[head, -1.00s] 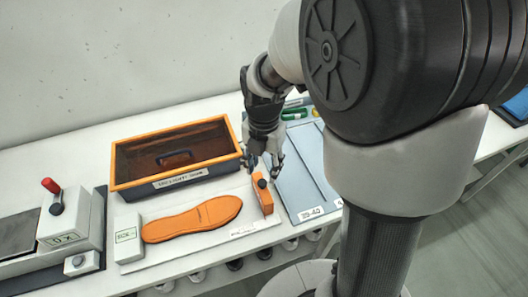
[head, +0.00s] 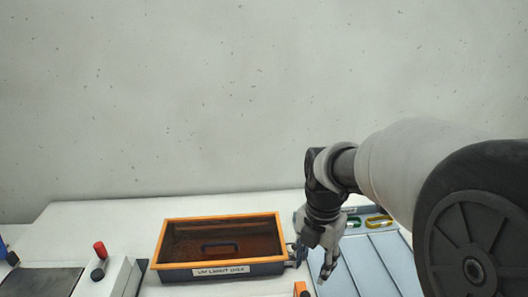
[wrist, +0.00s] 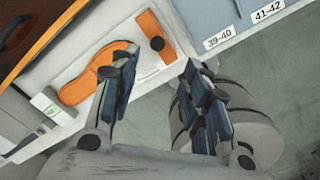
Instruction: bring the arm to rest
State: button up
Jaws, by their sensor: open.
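My gripper (head: 312,262) hangs pointing down over the table, just right of the orange-rimmed box, in the head view. In the wrist view my gripper (wrist: 160,95) shows two blue-padded fingers spread apart with nothing between them. An orange insole (wrist: 95,75) lies on a white board in the wrist view, beyond the left finger. An orange block with a dark knob (wrist: 152,32) stands at the insole's end. Only the top of this block (head: 300,288) shows at the bottom of the head view.
The orange-rimmed box (head: 163,242) has a dark transparent lid with a handle. A grey-blue divided tray (head: 372,262) lies right of my gripper, with green and yellow items at its back. A device with a red knob (head: 100,250) stands at the left. The wall behind is bare.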

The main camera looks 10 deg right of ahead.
jog(key=s+r+m+t, duration=0.2)
jog(key=s+m, duration=0.6)
jog(key=m, duration=0.5)
jog(key=s+a+r+m+t, duration=0.1)
jog(key=s+r+m, duration=0.4)
jog(key=m, duration=0.8)
jog(key=s+t, duration=0.1)
jog(key=s, duration=0.2)
jog(key=shift+s+a+m+t, duration=0.2)
jog(key=shift+m+t, duration=0.1)
jog(key=shift+m, duration=0.1)
